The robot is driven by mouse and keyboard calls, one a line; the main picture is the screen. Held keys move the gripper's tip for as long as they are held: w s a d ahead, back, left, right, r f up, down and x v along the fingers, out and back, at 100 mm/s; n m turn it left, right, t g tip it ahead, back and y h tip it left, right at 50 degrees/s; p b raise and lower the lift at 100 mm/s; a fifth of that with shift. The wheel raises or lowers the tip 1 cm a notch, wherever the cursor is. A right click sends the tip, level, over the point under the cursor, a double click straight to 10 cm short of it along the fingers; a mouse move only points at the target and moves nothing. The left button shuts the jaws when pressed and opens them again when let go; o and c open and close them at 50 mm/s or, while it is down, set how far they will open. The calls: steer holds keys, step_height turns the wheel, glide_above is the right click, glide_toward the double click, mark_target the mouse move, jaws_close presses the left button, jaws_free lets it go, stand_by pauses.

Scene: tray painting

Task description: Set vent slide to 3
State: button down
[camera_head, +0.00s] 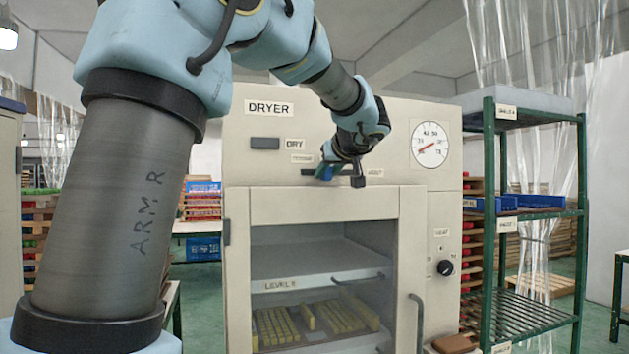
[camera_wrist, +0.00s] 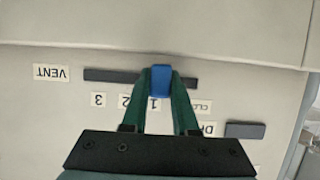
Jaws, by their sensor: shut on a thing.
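The vent slide is a dark horizontal slot (camera_wrist: 110,76) with a blue knob (camera_wrist: 161,80). In the wrist view it appears upside down, with the VENT label (camera_wrist: 51,73) at the left. The labels 3 (camera_wrist: 98,99), 2, 1 and a partly hidden "CLOSED" run from left to right below the slot. My gripper (camera_wrist: 161,86) is shut on the knob, one green finger on each side. In the head view my gripper (camera_head: 343,172) is at the dryer's upper front and hides most of the slot.
The dryer door (camera_head: 413,240) with its vertical handle is below the slot; shelves with yellow pieces show inside. A dial (camera_head: 430,144) and a black heat knob (camera_head: 445,267) are on the right. A green shelf rack (camera_head: 488,200) stands close at the right.

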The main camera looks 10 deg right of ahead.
steer(key=w+d+b, duration=0.1)
steer(key=d+b, duration=0.1)
steer(key=d, duration=0.6)
steer(key=shift+d+r, duration=0.15)
steer(key=shift+d, duration=0.25)
steer(key=c, duration=0.7)
jaws_free()
steer(key=shift+d, duration=0.1)
steer(key=b+v, duration=0.4)
steer(key=v, duration=0.6)
steer(key=shift+s, duration=0.3)
